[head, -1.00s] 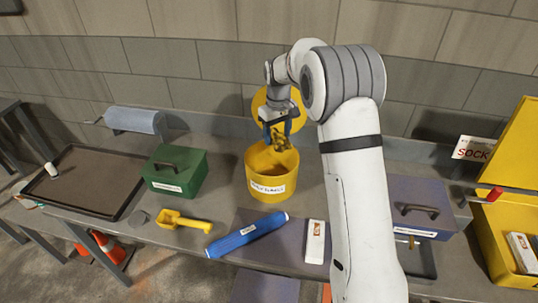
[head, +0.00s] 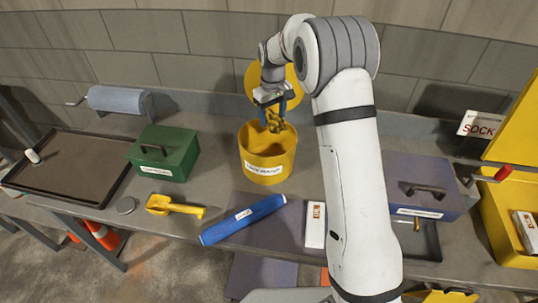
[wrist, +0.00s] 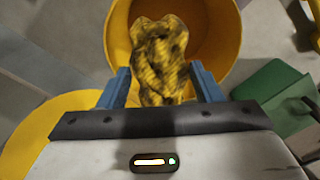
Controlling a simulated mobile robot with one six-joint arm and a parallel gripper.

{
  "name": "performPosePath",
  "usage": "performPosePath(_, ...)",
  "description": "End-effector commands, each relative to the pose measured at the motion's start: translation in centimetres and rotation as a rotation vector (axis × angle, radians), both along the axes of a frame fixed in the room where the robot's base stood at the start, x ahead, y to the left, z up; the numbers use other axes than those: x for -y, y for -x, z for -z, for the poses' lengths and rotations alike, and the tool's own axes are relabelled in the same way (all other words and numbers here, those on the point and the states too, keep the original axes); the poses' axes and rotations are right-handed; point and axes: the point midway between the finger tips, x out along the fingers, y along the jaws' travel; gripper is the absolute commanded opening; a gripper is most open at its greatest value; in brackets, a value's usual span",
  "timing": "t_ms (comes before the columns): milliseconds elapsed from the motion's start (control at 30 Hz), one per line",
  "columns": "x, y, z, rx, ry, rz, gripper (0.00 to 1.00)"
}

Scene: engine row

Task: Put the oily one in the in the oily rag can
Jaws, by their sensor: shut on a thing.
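My gripper (head: 272,106) is shut on a yellow rag with dark stains (head: 274,121), the oily one. In the wrist view the rag (wrist: 160,62) hangs crumpled between the two blue fingers of my gripper (wrist: 162,88). The yellow oily rag can (head: 267,165) stands open on the bench with a white label on its front. The rag is over the can's mouth, its lower end near the rim level; I cannot tell whether it is inside. The can's round yellow lid (head: 262,82) stands raised behind it.
A green box (head: 163,153) stands left of the can. A yellow scoop (head: 175,207), a blue roll (head: 243,220) and a white pack (head: 315,225) lie in front. A purple-grey box (head: 420,190) and an open yellow bin (head: 505,220) are at right.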

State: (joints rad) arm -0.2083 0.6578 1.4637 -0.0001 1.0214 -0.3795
Motion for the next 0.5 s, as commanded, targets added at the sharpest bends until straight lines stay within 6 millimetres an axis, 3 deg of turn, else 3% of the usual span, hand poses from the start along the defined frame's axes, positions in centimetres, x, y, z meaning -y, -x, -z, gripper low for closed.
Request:
performPosePath(233,-0.05,0.00,0.11,0.001,-0.001,-0.001,0.36)
performPosePath(267,-0.06,-0.01,0.10,0.001,-0.001,-0.001,0.60)
performPosePath(500,-0.09,0.00,0.09,0.001,-0.001,-0.001,0.79)
